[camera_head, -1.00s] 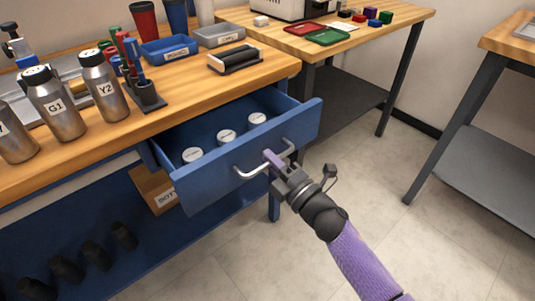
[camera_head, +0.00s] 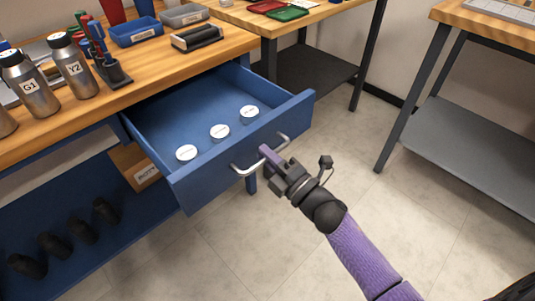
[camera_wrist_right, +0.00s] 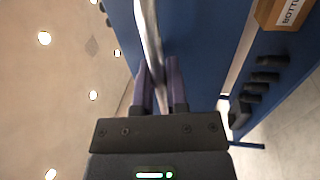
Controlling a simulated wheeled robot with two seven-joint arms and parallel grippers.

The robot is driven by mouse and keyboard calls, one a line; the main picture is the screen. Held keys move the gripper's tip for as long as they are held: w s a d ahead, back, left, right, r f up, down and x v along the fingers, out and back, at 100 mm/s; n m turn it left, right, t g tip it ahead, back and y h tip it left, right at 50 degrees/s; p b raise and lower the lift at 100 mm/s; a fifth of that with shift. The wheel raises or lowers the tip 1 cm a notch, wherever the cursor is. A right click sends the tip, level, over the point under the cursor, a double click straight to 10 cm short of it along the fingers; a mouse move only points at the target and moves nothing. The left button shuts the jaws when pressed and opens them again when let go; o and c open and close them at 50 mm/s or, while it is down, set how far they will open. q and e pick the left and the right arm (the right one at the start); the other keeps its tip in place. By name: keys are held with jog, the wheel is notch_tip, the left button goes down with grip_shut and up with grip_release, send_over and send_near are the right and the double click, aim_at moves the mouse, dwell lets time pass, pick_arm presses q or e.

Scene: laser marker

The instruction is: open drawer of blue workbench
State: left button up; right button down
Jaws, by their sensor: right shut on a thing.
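The blue drawer (camera_head: 236,155) of the blue workbench (camera_head: 110,125) is pulled well out from under the wooden top. Several white-lidded round containers (camera_head: 219,132) stand inside it. Its curved metal handle (camera_head: 245,170) is on the front panel and also shows in the right wrist view (camera_wrist_right: 150,35). My right gripper (camera_head: 268,155) is shut on the handle, with the bar between its two purple fingers (camera_wrist_right: 161,85) in the right wrist view. My left gripper is not in view.
Metal bottles (camera_head: 72,68), a pen holder (camera_head: 112,72) and bins (camera_head: 135,32) stand on the workbench top. A cardboard box (camera_head: 136,166) and dark objects (camera_head: 55,245) sit on the lower shelf. Free floor (camera_head: 400,235) lies at the right.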

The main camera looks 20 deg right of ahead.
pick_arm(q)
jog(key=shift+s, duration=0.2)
pick_arm(e)
jog(key=shift+f, duration=0.1)
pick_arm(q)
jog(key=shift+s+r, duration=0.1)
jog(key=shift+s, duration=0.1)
pick_arm(e)
jog(key=c, duration=0.7)
grip_release()
pick_arm(q)
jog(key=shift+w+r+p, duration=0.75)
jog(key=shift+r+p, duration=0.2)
jog(key=shift+p, duration=0.2)
pick_arm(e)
jog(key=v, duration=0.9)
jog(key=shift+s+d, duration=0.1)
jog(key=shift+s, duration=0.3)
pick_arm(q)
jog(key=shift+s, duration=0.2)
